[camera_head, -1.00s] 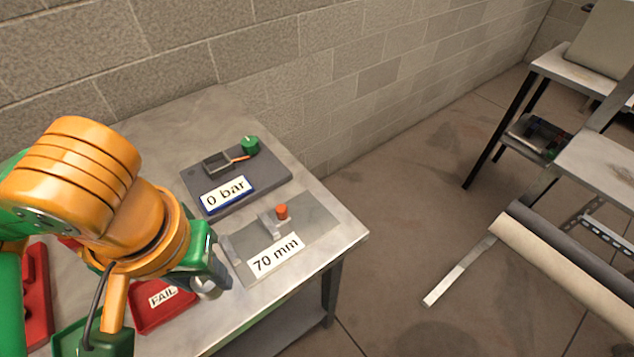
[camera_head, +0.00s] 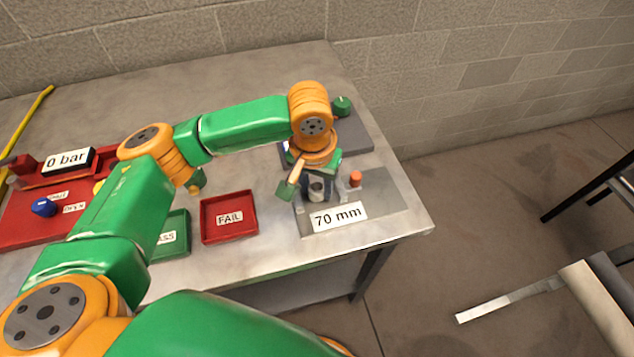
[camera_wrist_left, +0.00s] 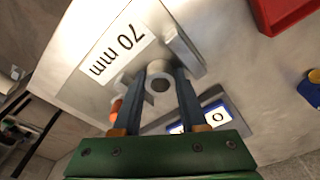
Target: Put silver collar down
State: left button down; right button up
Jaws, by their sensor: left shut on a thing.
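The silver collar (camera_head: 316,188) is a short grey ring with a dark bore. My left gripper (camera_head: 319,184) is shut on it, over the grey plate of the 70 mm gauge (camera_head: 387,200). In the left wrist view the collar (camera_wrist_left: 158,84) sits between the two blue fingers of the left gripper (camera_wrist_left: 160,78), close to a pale metal block on the gauge (camera_wrist_left: 187,52). I cannot tell whether the collar touches the plate. My right gripper is not in view.
The red FAIL tray (camera_head: 229,234) and green PASS tray (camera_head: 179,220) stand left of the gauge. An orange knob (camera_head: 355,178) is just right of the gripper. A dark plate with a green knob (camera_head: 342,106) lies behind. The table's right edge is near the gauge.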

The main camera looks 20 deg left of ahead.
aim_at(315, 193)
pick_arm(q)
jog(key=shift+w+f, duration=0.1)
jog(key=shift+f, duration=0.05)
jog(key=c, duration=0.7)
grip_release()
jog(key=shift+c, duration=0.2)
notch_tip(315, 193, up, 12)
jog(key=s, duration=0.1)
jog(key=shift+s+p, duration=0.25)
jog(key=shift+p, duration=0.2)
